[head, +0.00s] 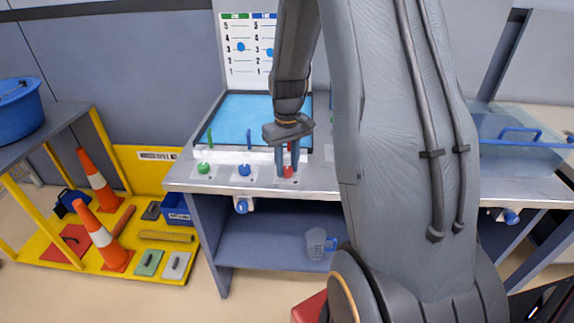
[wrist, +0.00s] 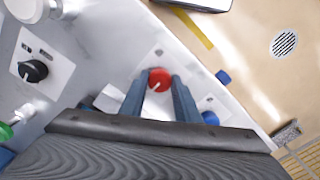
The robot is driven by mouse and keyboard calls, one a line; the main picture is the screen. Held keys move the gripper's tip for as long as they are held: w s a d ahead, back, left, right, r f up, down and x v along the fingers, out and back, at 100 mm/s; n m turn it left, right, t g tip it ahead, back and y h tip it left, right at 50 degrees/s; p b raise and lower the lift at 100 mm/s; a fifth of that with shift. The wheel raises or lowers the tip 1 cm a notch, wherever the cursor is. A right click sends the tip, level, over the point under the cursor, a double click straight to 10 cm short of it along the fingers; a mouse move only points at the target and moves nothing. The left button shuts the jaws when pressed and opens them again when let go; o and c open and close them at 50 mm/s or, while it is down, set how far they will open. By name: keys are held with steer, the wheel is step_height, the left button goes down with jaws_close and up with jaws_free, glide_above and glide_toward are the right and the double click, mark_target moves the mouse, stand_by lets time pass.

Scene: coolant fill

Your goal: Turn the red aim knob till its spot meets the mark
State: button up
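The red aim knob (head: 288,172) sits on the front of the grey bench top, to the right of a green and a blue knob. In the wrist view the red knob (wrist: 159,79) shows a white pointer line slanting toward the lower left. My gripper (head: 287,172) points down at it, one finger on each side. In the wrist view my gripper fingers (wrist: 159,84) are apart with the knob between their tips; whether they touch it is unclear. I cannot make out the knob's spot or the mark; my arm hides part of the bench and the back board.
A green knob (head: 204,168) and a blue knob (head: 244,169) stand left of the red one. A light-blue panel (head: 246,118) lies behind, below a numbered white board (head: 240,60). A clear tank (head: 520,150) is at right. A jug (head: 316,243) stands on the lower shelf.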

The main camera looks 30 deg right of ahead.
mark_target(287, 169)
steer(key=shift+c, duration=0.5)
steer(key=shift+m, duration=0.4)
steer(key=shift+r+m, duration=0.1)
steer(key=shift+m, duration=0.9)
steer(key=shift+w+m+p, duration=0.1)
steer(key=shift+m+p, duration=0.4)
steer(key=shift+m, duration=1.7)
steer(key=o, duration=1)
steer(key=shift+o, duration=0.2)
steer(key=shift+r, duration=0.1)
steer(key=shift+r+b, duration=0.95)
steer(key=shift+r, duration=2.85)
